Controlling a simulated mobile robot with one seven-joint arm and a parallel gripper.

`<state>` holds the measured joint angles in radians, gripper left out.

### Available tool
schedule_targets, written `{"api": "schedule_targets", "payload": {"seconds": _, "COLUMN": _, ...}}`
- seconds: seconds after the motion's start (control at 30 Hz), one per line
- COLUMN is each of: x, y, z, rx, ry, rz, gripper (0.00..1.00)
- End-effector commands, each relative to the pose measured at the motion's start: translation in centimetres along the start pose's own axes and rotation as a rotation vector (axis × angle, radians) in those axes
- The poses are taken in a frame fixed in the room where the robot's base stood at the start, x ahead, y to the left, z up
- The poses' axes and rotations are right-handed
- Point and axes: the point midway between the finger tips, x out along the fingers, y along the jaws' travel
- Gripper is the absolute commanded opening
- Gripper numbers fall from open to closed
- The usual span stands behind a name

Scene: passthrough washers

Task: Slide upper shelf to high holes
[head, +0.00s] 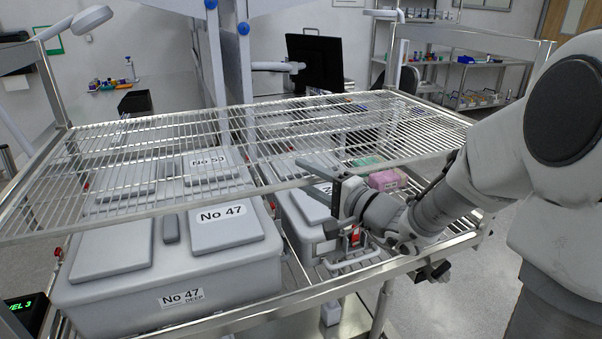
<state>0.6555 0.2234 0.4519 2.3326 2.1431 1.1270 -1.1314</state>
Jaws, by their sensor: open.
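The upper shelf (120,207) is a silver wire rack. It spans the cart above several grey containers and looks tilted in the picture, its left front corner lower than its right end. My gripper (322,172) is at the shelf's front edge, right of the middle, with dark fingers. It is open. I cannot tell whether the fingers touch the shelf's front rail. The high holes cannot be made out on the cart's posts (52,85).
A large grey container labelled No 47 (120,300) sits under the shelf at left. A smaller grey container (300,215) with a red latch stands beside it, near my wrist. Pink and green packs (388,180) lie to the right. A monitor (315,62) stands behind.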

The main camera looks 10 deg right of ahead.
Motion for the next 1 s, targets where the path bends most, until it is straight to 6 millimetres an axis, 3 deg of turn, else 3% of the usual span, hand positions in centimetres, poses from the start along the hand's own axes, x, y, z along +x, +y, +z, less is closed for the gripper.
{"api": "schedule_targets", "payload": {"seconds": 0.17, "x": 1.38, "y": 0.00, "z": 0.06, "rx": 0.000, "ry": -0.001, "rz": 0.000, "gripper": 0.50}}
{"api": "schedule_targets", "payload": {"seconds": 0.47, "x": 1.56, "y": -0.01, "z": 0.02, "rx": 0.000, "ry": 0.000, "rz": 0.000, "gripper": 0.50}}
{"api": "schedule_targets", "payload": {"seconds": 0.73, "x": 1.53, "y": -0.02, "z": 0.03, "rx": 0.000, "ry": 0.000, "rz": 0.000, "gripper": 0.01}}
{"api": "schedule_targets", "payload": {"seconds": 1.0, "x": 1.53, "y": -0.03, "z": 0.04, "rx": 0.000, "ry": 0.000, "rz": -0.001, "gripper": 0.00}}
